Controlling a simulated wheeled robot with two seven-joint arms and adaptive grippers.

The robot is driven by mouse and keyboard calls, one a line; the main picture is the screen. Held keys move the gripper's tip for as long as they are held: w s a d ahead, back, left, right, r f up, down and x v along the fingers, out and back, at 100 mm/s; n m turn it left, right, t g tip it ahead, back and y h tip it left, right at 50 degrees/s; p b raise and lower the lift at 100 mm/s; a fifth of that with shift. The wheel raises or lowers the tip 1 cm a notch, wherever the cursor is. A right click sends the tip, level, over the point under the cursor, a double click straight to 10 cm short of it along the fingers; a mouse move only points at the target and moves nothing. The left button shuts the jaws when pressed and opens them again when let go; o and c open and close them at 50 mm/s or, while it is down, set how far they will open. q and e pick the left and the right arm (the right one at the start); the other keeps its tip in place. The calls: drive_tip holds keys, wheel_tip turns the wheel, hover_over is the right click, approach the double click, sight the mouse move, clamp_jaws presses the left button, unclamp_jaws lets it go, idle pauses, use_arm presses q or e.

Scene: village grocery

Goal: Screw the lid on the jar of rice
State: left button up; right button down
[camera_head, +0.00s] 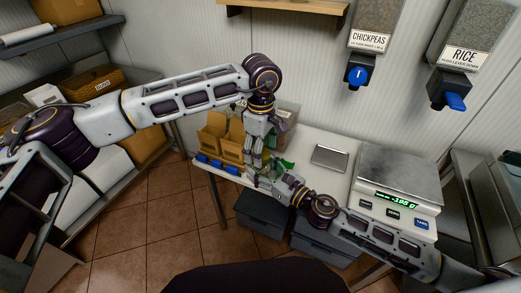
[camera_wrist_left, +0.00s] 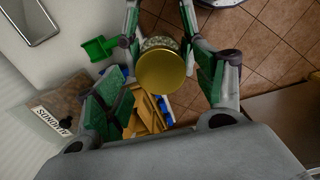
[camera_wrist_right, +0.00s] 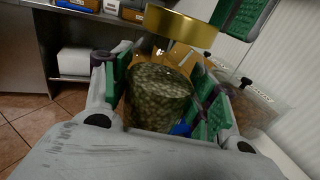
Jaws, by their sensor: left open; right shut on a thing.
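The jar (camera_wrist_right: 160,95) is clear glass with pale greenish grains inside, and it looks tilted in the right wrist view. My right gripper (camera_wrist_right: 163,100) is shut around its body. In the left wrist view the lid (camera_wrist_left: 161,72) faces me and hides most of the jar (camera_wrist_left: 160,43). My left gripper (camera_wrist_left: 160,80) is open, its green-padded fingers on either side of the lid. In the head view the left gripper (camera_head: 254,157) is above the right gripper (camera_head: 266,179); both largely hide the jar.
The white table (camera_head: 305,147) holds a scale (camera_head: 397,180), a small metal tray (camera_head: 329,157) and a green scoop (camera_wrist_left: 97,48). Brown paper bags (camera_head: 213,133) stand behind the grippers at left. Chickpea (camera_head: 371,40) and rice (camera_head: 464,55) dispensers hang on the wall. Dark bins (camera_head: 262,214) sit below.

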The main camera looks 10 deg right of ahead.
use_arm(q)
drive_tip(key=shift+r, duration=1.95)
drive_tip(key=shift+r, duration=0.1)
drive_tip(key=shift+c, duration=0.3)
drive_tip(key=shift+w+a+r+t, duration=0.1)
drive_tip(key=shift+w+r+t, duration=0.15)
drive_tip(key=shift+r, duration=0.5)
drive_tip(key=shift+w+a+r+t, duration=0.15)
drive_tip(key=shift+w+r, duration=0.15)
drive_tip(key=shift+r, duration=0.9)
drive_tip(key=n, duration=0.4)
drive_tip(key=shift+s+f, duration=0.2)
drive_tip(key=n, duration=0.3)
drive_tip(key=shift+s+d+f+g, duration=0.1)
drive_tip(key=shift+s+g, duration=0.1)
drive_tip(key=shift+g, duration=0.1)
drive_tip(key=n, duration=0.3)
drive_tip(key=shift+s+d, duration=0.1)
drive_tip(key=shift+s, duration=0.05)
drive_tip(key=shift+n, duration=2)
